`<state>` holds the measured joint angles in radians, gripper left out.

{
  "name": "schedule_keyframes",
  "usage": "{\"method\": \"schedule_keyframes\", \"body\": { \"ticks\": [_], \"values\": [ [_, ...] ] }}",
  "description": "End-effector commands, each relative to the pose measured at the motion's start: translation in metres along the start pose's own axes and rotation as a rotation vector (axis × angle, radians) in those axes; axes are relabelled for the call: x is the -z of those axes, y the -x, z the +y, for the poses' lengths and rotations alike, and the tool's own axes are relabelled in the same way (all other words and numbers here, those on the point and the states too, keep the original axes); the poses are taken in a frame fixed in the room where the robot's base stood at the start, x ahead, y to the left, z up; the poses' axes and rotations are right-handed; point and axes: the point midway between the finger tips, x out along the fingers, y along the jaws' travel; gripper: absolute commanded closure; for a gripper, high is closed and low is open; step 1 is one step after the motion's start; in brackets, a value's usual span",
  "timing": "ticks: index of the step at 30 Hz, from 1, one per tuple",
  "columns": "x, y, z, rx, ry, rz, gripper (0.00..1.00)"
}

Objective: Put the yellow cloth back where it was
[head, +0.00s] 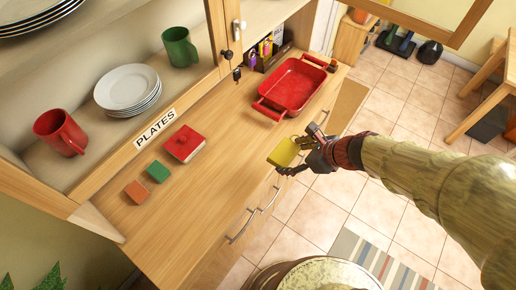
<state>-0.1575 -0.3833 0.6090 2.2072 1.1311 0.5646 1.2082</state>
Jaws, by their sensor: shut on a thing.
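The yellow cloth (283,152) is a small, flat yellow square. It is held at the front edge of the wooden counter, to the right of the middle of the head view. My gripper (301,158) is shut on its right side. The dark fingers hide part of that side. I cannot tell whether the cloth touches the counter. A green square (158,171) and an orange square (137,191) of similar size lie flat on the counter at the left, apart from the yellow one.
The shelf above holds plates (127,87), a red mug (60,132) and a green mug (179,47). The counter's middle (225,165) is clear.

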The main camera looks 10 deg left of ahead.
Motion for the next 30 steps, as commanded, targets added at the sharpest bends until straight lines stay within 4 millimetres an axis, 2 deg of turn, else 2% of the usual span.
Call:
{"method": "schedule_keyframes", "body": {
  "ticks": [4,14,19,22,30],
  "values": [
    [-0.008,-0.019,0.001,-0.015,0.015,0.002,0.65],
    [-0.042,-0.09,-0.017,-0.013,0.013,0.002,0.65],
    [-0.041,-0.128,-0.022,-0.011,0.009,0.002,0.65],
    [-0.042,-0.142,-0.025,-0.009,0.011,0.001,0.65],
    [-0.043,-0.159,-0.028,-0.009,0.01,0.001,0.65]
  ]
}}
